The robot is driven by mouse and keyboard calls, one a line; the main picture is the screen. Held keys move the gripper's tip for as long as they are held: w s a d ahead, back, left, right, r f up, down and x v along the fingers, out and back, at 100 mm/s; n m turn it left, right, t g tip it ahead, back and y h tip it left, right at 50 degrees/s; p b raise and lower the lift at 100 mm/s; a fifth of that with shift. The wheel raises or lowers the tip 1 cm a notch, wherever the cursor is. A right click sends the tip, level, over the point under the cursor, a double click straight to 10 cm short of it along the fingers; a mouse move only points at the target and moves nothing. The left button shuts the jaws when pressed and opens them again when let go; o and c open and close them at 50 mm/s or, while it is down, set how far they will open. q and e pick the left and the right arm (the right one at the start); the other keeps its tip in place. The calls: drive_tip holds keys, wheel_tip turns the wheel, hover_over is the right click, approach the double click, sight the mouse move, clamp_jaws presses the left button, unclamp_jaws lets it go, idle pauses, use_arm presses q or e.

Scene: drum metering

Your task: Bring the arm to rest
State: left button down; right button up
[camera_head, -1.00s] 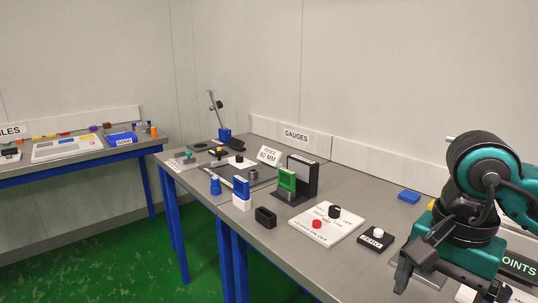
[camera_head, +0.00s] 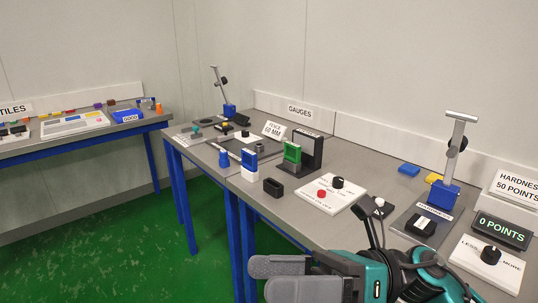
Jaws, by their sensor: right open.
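My right gripper (camera_head: 268,277) is at the bottom of the head view, in front of the table's front edge and over the green floor. Its two grey fingers point left and stand apart with nothing between them. My teal and black right arm (camera_head: 400,278) reaches in from the bottom right and covers part of the table's front edge. My left gripper is not in view.
The gauge table (camera_head: 300,213) bears a white board with a red and a black knob (camera_head: 327,194), a blue-based stand (camera_head: 444,193), a points display (camera_head: 502,231) and a knob plate (camera_head: 487,262) near my arm. Another table (camera_head: 75,137) stands at left. Green floor (camera_head: 130,240) is clear.

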drive_tip(key=w+d+f+m+t+h, duration=0.45)
drive_tip(key=m+t, duration=0.65)
drive_tip(key=m, duration=0.4)
drive_tip(key=w+d+f+m+t+h, duration=0.4)
drive_tip(key=m+t, duration=0.6)
drive_tip(key=m, duration=0.5)
drive_tip(key=s+d+f+m+g+h, duration=0.2)
drive_tip(key=f+m, duration=0.3)
drive_tip(key=f, duration=0.3)
drive_tip(key=s+d+f+m+g+h, duration=0.2)
drive_tip(key=s+d+f+m+h, duration=0.1)
drive_tip(key=f, duration=0.6)
drive_tip(key=s+d+f+m+g+h+p, duration=0.1)
drive_tip(key=s+d+f+m+g+h, duration=0.1)
drive_tip(key=f+m, duration=0.6)
drive_tip(key=s+g+h, duration=0.1)
drive_tip(key=s+h, duration=0.1)
drive_tip(key=s, duration=0.1)
drive_tip(key=shift+s+d+f+h, duration=0.25)
drive_tip(key=shift+d+f+h, duration=0.1)
drive_tip(key=shift+d, duration=0.05)
